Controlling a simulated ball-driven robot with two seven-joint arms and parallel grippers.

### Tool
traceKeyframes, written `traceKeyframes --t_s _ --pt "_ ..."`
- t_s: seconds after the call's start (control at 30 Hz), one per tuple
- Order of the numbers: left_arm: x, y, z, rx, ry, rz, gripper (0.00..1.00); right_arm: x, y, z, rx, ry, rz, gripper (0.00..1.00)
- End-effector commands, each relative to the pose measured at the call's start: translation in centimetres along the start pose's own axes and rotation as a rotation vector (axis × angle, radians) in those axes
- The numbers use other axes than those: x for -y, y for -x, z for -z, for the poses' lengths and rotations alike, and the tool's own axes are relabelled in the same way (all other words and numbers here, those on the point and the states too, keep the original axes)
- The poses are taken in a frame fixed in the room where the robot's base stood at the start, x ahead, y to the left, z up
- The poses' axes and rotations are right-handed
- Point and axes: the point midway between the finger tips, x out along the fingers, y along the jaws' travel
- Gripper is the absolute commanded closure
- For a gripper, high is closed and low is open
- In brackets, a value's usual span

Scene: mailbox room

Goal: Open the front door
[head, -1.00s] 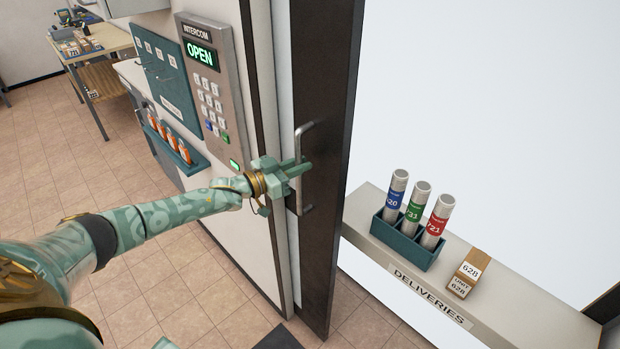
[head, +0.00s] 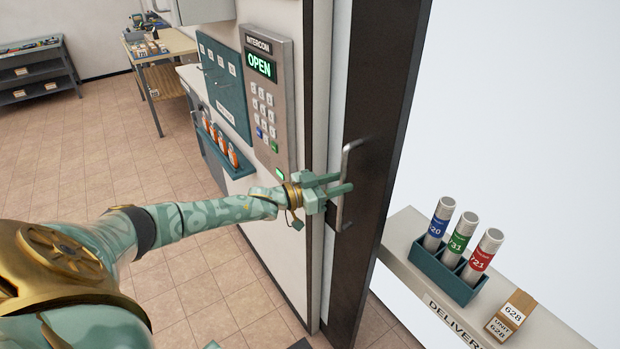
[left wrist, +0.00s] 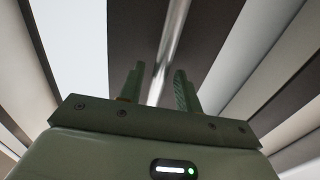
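The front door (head: 386,110) is a dark panel with a silver vertical bar handle (head: 346,160). It stands right of the wall with the intercom (head: 266,100), whose display reads OPEN. My left gripper (head: 346,184) is at the handle, with its two fingers apart, one above the other in the head view. In the left wrist view the handle bar (left wrist: 172,45) runs between the two spread fingers (left wrist: 158,88). I cannot tell whether either finger touches the bar. My right gripper is not in view.
A deliveries shelf (head: 405,255) right of the door carries a teal rack (head: 445,273) of coloured tubes and a small box (head: 511,315). A teal wall ledge (head: 225,160) holds orange bottles. A workbench (head: 165,45) stands behind. Tiled floor at left is clear.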

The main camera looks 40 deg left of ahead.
Motion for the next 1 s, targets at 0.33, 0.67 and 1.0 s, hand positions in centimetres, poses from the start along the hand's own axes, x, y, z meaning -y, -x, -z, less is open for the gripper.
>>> traceKeyframes --t_s 0.33,0.67,1.0 --pt "-0.1 9.3 -0.1 0.008 0.001 -0.002 0.66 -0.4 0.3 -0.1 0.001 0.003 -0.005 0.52" --pt "0.0 14.2 0.0 0.003 0.0 -0.002 0.66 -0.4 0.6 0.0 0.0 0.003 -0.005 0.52" --pt "0.0 14.6 0.0 0.0 -0.001 -0.002 0.66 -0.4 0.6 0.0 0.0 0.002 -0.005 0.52"
